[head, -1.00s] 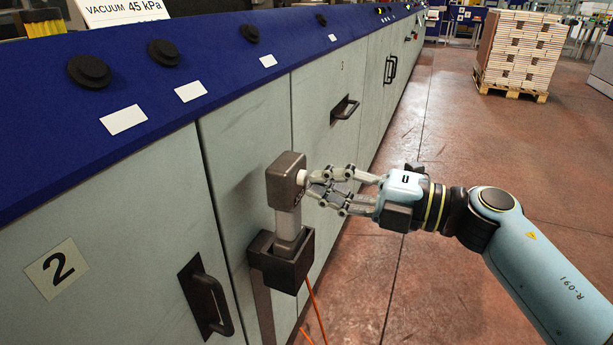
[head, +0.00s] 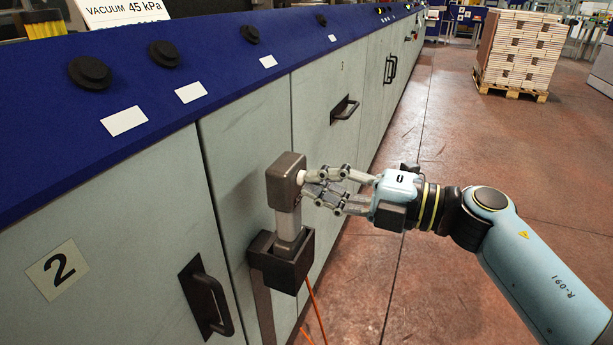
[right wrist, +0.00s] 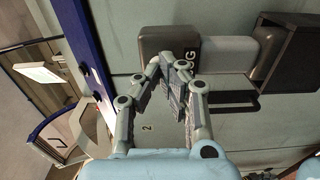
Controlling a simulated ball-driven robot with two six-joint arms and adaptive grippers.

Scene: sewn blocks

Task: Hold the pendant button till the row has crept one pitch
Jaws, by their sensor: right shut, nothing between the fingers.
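The pendant (head: 286,182) stands upright in a dark holder (head: 281,262) on the front of the machine. It has a dark head and a lighter grey grip. A pale button (head: 301,177) sticks out of the head's right face. My right gripper (head: 309,183) is shut and empty, its fingertips right at the button; I cannot tell how far the button is pressed. In the right wrist view the fingertips (right wrist: 176,92) lie just below the pendant's head (right wrist: 166,42), and the button is hidden. My left gripper is not in view.
The grey machine front has door handles (head: 207,299) and a sloping blue panel (head: 215,55) with black knobs. An orange cable (head: 315,308) hangs below the holder. A loaded pallet (head: 519,50) stands far back right. The red floor between is clear.

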